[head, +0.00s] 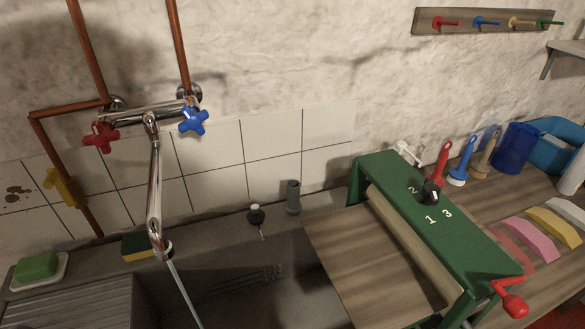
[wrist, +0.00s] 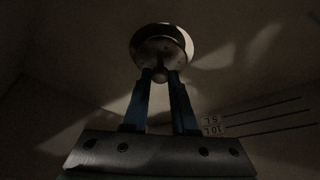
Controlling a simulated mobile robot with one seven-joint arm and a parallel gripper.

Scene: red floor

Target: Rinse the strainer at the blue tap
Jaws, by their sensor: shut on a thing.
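The blue tap handle (head: 193,121) sits on the right end of the wall mixer, with a red handle (head: 101,137) on the left. The chrome spout (head: 155,195) hangs down from the mixer, and a thin pale stream (head: 184,292) runs from its end out of the bottom of the head view. In the wrist view my gripper (wrist: 160,76) is shut on the small knob of a round metal strainer (wrist: 158,43). The strainer is dim there, and its far side is hidden. Neither my gripper nor the strainer shows in the head view.
Litre marks (wrist: 212,125) on a dark wall show in the wrist view. A sponge (head: 140,245), a green soap (head: 36,267), a dark stopper (head: 256,215) and a grey cylinder (head: 293,196) stand around the sink. A green roller machine (head: 440,235) stands to the right.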

